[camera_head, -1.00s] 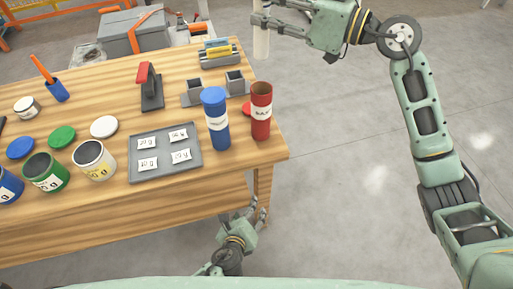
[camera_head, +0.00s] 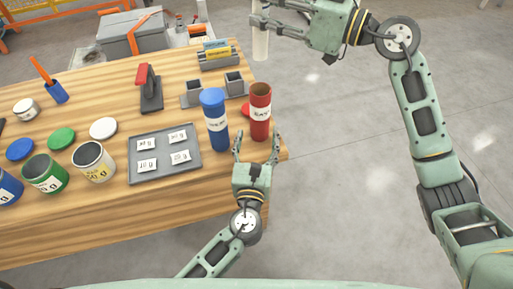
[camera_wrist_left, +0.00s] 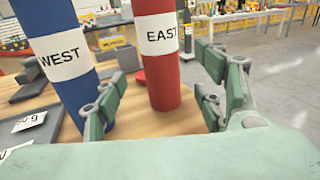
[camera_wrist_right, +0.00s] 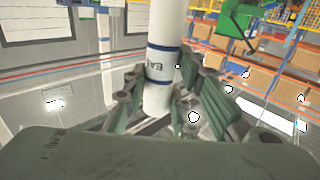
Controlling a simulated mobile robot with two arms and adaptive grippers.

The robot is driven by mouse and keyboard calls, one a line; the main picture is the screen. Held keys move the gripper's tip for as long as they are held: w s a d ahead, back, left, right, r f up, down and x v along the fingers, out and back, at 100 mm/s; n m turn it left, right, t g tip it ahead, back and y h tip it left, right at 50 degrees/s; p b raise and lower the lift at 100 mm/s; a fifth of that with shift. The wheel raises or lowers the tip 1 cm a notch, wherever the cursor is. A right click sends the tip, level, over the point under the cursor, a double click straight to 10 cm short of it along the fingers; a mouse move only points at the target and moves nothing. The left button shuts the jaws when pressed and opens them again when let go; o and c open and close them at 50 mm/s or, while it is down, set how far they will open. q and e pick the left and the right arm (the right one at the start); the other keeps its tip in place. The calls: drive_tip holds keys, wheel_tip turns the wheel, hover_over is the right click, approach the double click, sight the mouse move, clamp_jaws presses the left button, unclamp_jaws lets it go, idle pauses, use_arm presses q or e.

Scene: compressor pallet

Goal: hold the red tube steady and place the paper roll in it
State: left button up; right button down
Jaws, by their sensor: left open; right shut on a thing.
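The red tube (camera_head: 261,104) stands upright and open at the top near the table's right end. Its white label reads EAST in the left wrist view (camera_wrist_left: 159,72). My left gripper (camera_head: 257,143) is open just in front of it, with the fingers on either side of the tube's lower part and a visible gap. My right gripper (camera_head: 262,22) is shut on the white paper roll (camera_head: 261,42) and holds it upright in the air, beyond and above the red tube. The roll with its blue bands also shows in the right wrist view (camera_wrist_right: 161,78).
A blue capped tube (camera_head: 215,120) labelled WEST stands close left of the red tube, near my left finger. A red lid (camera_head: 246,110) lies behind them. A grey tray (camera_head: 165,154) with labelled cards is further left. The floor right of the table is clear.

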sight(259, 124)
use_arm(q)
drive_tip(key=w, duration=0.8)
drive_tip(key=shift+w+d, duration=0.35)
use_arm(e)
drive_tip(key=shift+w, duration=0.1)
use_arm(q)
drive_tip(key=shift+c, duration=0.4)
drive_tip(key=c, duration=1.2)
use_arm(e)
wheel_tip(259, 124, down, 13)
idle(0.3)
drive_tip(key=c, duration=1.4)
unclamp_jaws()
drive_tip(key=shift+o, duration=0.2)
drive_tip(key=shift+d, duration=0.1)
drive_tip(key=v, duration=1.2)
